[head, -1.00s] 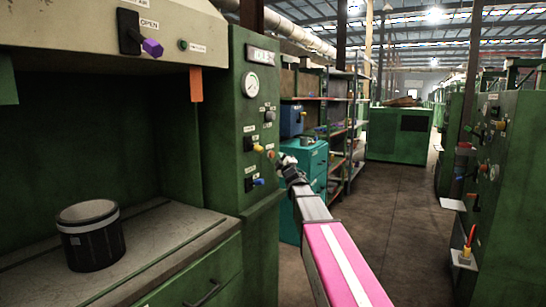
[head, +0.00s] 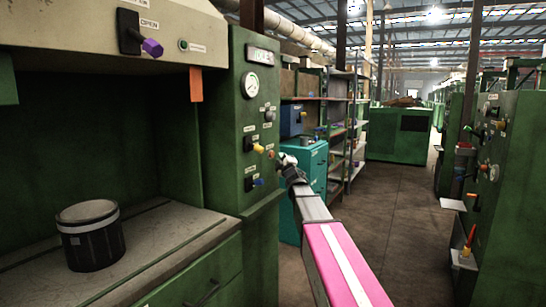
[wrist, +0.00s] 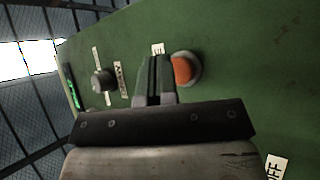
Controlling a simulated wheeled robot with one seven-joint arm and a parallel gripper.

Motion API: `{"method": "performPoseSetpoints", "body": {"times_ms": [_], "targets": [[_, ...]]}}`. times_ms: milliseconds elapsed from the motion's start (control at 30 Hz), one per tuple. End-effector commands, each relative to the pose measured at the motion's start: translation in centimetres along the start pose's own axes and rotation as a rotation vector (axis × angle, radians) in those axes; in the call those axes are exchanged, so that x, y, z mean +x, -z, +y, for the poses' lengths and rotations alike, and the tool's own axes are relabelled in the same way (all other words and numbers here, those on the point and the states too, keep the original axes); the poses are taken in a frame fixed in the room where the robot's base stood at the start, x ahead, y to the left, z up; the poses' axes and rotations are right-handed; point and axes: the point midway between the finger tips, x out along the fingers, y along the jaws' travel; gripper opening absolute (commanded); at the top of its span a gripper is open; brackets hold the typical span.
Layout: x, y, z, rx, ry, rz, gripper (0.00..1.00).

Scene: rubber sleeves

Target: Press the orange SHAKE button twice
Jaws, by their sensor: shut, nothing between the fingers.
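The orange button (head: 271,155) sits on the green control panel (head: 228,110), and it shows large in the wrist view (wrist: 186,69) in a grey collar. A label beside it is partly hidden by my fingers, so I cannot read it whole. My gripper (head: 283,160) is at the panel's right edge, close to the button. In the wrist view my gripper's fingers (wrist: 154,62) are together and empty, just left of the button. I cannot tell whether a fingertip touches the button or the panel.
A yellow-orange knob (head: 258,148) and a blue knob (head: 257,182) stick out of the panel near my gripper. A gauge (head: 250,85) is above. A dark cylinder (head: 90,236) stands on the bench at left. The aisle floor (head: 400,215) is clear at right.

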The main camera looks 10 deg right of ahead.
Motion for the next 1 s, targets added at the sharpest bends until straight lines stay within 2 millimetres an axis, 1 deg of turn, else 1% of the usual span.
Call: {"method": "performPoseSetpoints", "body": {"times_ms": [633,1000], "targets": [[0.01,0.01,-0.01,0.000,0.000,0.000,0.00],[0.63,0.42,-0.42,0.000,0.000,0.000,0.00]]}}
